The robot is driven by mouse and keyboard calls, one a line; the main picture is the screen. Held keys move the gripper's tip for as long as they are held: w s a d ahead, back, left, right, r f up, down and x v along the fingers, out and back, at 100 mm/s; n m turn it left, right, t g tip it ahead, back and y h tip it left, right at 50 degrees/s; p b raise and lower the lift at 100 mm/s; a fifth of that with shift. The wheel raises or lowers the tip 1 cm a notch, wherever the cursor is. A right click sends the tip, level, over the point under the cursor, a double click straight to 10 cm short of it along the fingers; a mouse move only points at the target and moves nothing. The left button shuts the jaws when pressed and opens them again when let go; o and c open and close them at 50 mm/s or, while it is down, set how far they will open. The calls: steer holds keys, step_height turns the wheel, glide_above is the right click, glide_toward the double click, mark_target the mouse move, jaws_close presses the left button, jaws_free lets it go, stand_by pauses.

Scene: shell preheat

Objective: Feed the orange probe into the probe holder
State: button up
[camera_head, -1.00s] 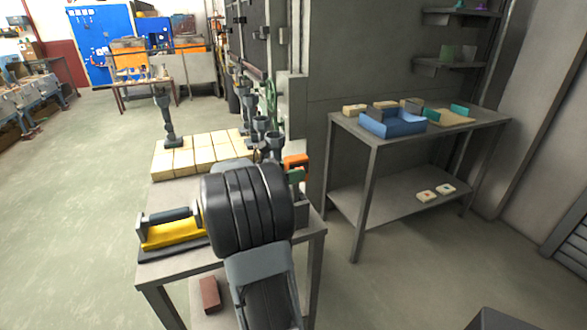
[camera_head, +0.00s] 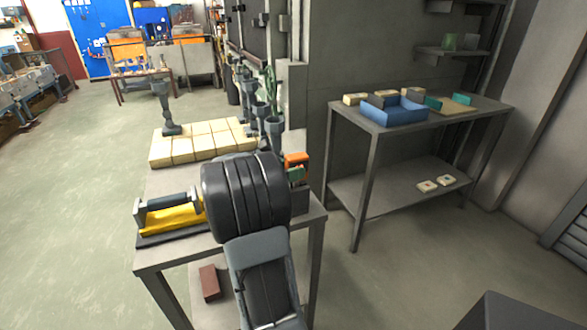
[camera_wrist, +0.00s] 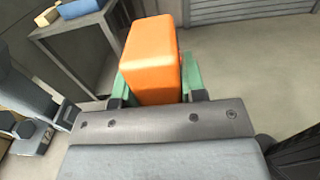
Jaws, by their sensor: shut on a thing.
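The orange probe (camera_wrist: 152,62) is a rounded block standing up between the two green fingers of my gripper (camera_wrist: 155,88) in the wrist view. The fingers are closed on its sides. In the head view the orange probe (camera_head: 296,158) shows just right of my dark wrist, above the right side of the near table, with part of my gripper (camera_head: 297,174) under it. Its lower end is hidden. Several grey stands with cup-shaped tops (camera_head: 273,123) are just behind it; I cannot tell which thing is the probe holder.
The near table (camera_head: 160,257) bears a yellow fixture (camera_head: 172,218) with a dark cylinder at left and a row of cream blocks (camera_head: 190,146) behind. A side table (camera_head: 345,125) at right holds a blue tray (camera_head: 393,113) and small blocks. A grey part (camera_wrist: 38,130) is at left in the wrist view.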

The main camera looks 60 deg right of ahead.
steer(key=shift+f, duration=0.1)
steer(key=o, duration=0.9)
steer(key=shift+s+d, duration=0.15)
steer(key=shift+d, duration=0.05)
steer(key=shift+c, duration=0.2)
steer(key=o, duration=0.3)
steer(key=shift+a, duration=0.1)
steer(key=v, duration=1.4)
